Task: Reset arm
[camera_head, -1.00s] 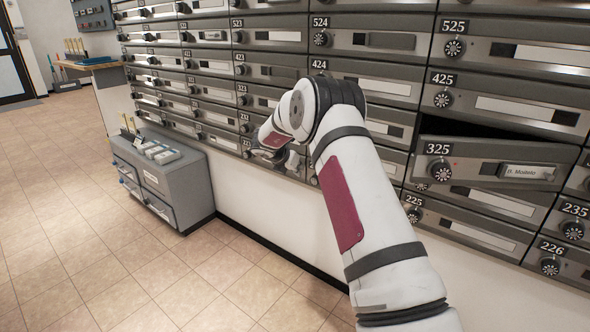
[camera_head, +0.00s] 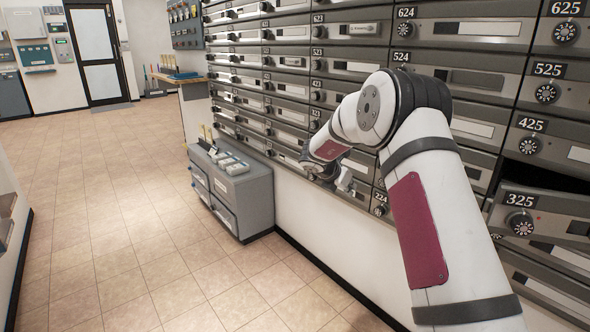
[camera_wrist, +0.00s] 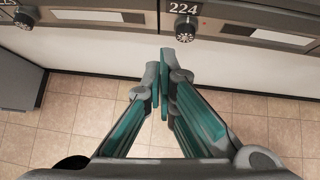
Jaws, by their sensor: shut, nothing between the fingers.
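My gripper (camera_wrist: 160,78) is in the middle of the wrist view, its teal-lined fingers together at the tips with nothing between them. Beyond the tips are the white wall below the mailboxes and mailbox 224 (camera_wrist: 214,22). In the head view my arm bends at a raised elbow, and my gripper (camera_head: 345,181) is small and partly hidden at its far end, close to the lower mailbox rows. I cannot tell from the head view whether it touches them.
Mailbox 325 (camera_head: 545,222) stands ajar at the right, with a dark gap above its door. A grey cabinet (camera_head: 248,195) with small boxes on top stands against the wall. A glass-paned door (camera_head: 97,55) is at the back. The tiled floor at the left is clear.

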